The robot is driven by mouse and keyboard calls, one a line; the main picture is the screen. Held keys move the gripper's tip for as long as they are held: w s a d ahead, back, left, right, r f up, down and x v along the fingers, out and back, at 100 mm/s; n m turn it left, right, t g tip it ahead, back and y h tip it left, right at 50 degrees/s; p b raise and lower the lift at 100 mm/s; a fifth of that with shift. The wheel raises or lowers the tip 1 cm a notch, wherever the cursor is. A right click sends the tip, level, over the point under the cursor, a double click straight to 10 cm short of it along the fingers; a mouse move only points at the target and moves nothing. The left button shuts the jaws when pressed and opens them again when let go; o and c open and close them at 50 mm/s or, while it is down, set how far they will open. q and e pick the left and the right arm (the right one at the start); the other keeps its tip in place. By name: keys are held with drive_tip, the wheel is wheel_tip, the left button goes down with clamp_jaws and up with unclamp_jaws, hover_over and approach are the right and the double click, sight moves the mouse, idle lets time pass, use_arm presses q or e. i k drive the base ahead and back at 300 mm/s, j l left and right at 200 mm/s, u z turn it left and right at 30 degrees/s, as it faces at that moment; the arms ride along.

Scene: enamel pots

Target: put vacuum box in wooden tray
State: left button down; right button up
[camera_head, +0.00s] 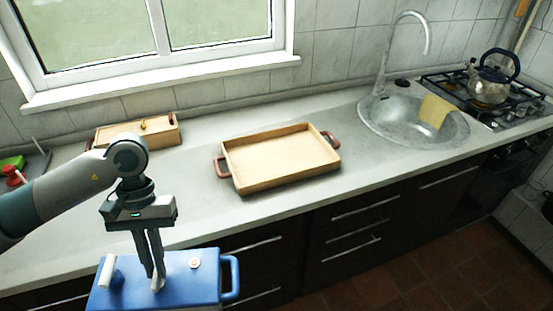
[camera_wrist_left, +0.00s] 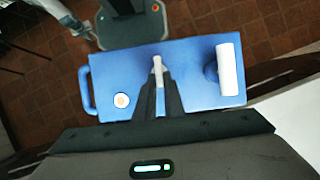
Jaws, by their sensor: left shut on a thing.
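The vacuum box has a blue lid (camera_head: 205,271) with a white round button, a white cylinder and blue side handles. It is at the bottom left of the head view, over the counter's front edge, its lower part cut off. My left gripper (camera_head: 156,283) points down and is shut on a small white piece at the middle of the lid. The wrist view shows the lid (camera_wrist_left: 200,92) level with the fingers (camera_wrist_left: 159,85) on that piece. The wooden tray (camera_head: 280,160) is on the counter, right of and behind the gripper, and looks empty. My right gripper is not in view.
A lidded wooden box (camera_head: 160,138) stands against the wall at left, with red and green items (camera_head: 12,172) farther left. A sink (camera_head: 415,120) with a tap is right of the tray, then a stove with a kettle (camera_head: 492,80). Counter around the tray is clear.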

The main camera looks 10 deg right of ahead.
sight(279, 158)
drive_tip(key=i+l+u, duration=0.2)
drive_tip(key=l+u, duration=0.15)
drive_tip(key=l, duration=1.45)
drive_tip(key=l+u, duration=0.4)
drive_tip(key=l, duration=1.4)
